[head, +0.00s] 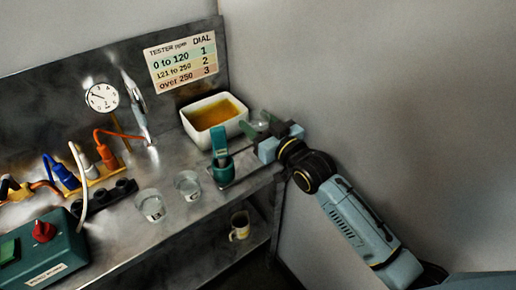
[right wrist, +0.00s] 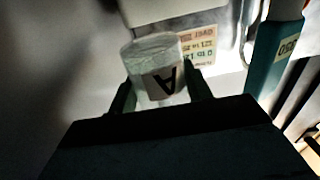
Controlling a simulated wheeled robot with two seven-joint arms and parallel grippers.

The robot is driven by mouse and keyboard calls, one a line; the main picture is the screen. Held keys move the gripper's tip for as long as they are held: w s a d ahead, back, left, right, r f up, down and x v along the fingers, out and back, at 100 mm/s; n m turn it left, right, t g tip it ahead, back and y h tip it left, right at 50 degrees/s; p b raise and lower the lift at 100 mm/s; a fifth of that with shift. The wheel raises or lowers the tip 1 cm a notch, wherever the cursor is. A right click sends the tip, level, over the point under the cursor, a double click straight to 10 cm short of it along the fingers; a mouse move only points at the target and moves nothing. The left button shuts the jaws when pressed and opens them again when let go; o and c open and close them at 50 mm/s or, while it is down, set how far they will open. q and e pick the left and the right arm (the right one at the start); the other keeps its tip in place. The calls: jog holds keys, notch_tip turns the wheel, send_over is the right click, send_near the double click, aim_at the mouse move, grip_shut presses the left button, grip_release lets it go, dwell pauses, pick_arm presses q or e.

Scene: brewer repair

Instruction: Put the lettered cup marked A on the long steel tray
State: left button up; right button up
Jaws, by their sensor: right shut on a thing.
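The clear cup marked A (right wrist: 158,72) is between the fingers of my right gripper (right wrist: 160,98) in the right wrist view, with its letter upside down there. In the head view the right gripper (head: 262,127) is at the bench's right end, beside the white basin, and only a little of the cup shows. The gripper is shut on the cup. Whether the cup touches the surface below, I cannot tell. I cannot clearly tell a long steel tray from the steel bench top (head: 120,220). My left gripper is not in view.
The white basin (head: 205,133) holds amber liquid. A teal holder (head: 222,174) with an upright tester (head: 219,146) stands in front of it. A cup marked B (head: 151,206) and another clear cup (head: 188,187) stand to the left. A mug (head: 239,226) is on the lower shelf.

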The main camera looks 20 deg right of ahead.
notch_tip(320, 180, down, 3)
jog(key=shift+r, duration=0.15)
jog(key=shift+f+b, duration=0.3)
jog(key=shift+f, duration=0.2)
notch_tip(320, 180, down, 3)
jog(key=shift+f+b, duration=0.1)
jog(key=shift+b, duration=0.3)
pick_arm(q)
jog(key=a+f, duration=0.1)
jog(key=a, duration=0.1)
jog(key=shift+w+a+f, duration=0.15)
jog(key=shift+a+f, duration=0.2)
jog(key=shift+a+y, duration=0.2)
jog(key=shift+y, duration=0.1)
pick_arm(e)
jog(key=o, duration=1)
